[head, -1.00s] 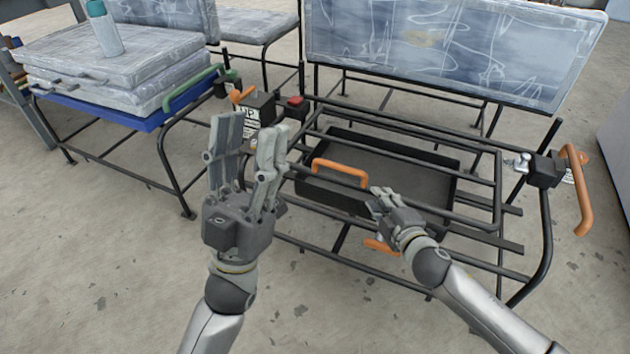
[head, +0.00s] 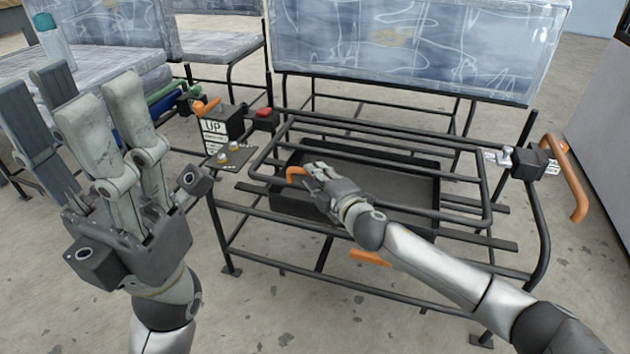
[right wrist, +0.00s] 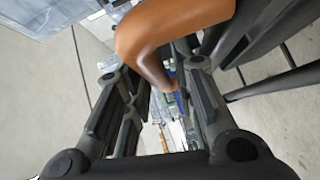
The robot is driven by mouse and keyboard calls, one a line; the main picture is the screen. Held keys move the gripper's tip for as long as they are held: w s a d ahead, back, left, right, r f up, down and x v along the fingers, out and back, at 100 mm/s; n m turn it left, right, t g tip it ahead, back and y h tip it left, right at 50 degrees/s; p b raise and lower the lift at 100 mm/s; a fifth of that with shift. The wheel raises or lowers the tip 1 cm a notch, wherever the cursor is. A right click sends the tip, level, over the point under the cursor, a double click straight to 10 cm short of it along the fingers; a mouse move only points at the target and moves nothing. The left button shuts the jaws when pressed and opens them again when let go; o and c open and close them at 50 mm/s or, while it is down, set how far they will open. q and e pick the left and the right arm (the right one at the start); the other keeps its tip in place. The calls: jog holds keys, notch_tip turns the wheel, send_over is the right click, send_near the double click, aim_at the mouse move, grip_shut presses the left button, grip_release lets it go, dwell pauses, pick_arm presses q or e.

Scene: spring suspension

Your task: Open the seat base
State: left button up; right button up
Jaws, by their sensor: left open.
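The seat base is a black tube frame (head: 487,190) with an inner barred panel, over a dark tray (head: 410,185). An orange handle (head: 293,172) sits on its bars. My right gripper (head: 312,170) is at this handle and partly hides it. In the right wrist view, the orange handle (right wrist: 165,30) reaches down between the two spread fingers, which do not look closed on it. Contact cannot be told. My left gripper (head: 85,95) is open and empty, raised at the left, fingers up, apart from the frame.
A box marked UP (head: 221,124) with a red button (head: 265,114) stands at the frame's left corner. An orange side handle (head: 566,180) is at the right. A padded backrest (head: 420,45) stands behind. Another orange handle (head: 370,258) is lower in front. Grey cushions and a bottle are left.

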jog(key=shift+w+a, duration=0.3)
jog(key=shift+w, duration=0.25)
grip_shut()
jog(key=shift+r, duration=0.15)
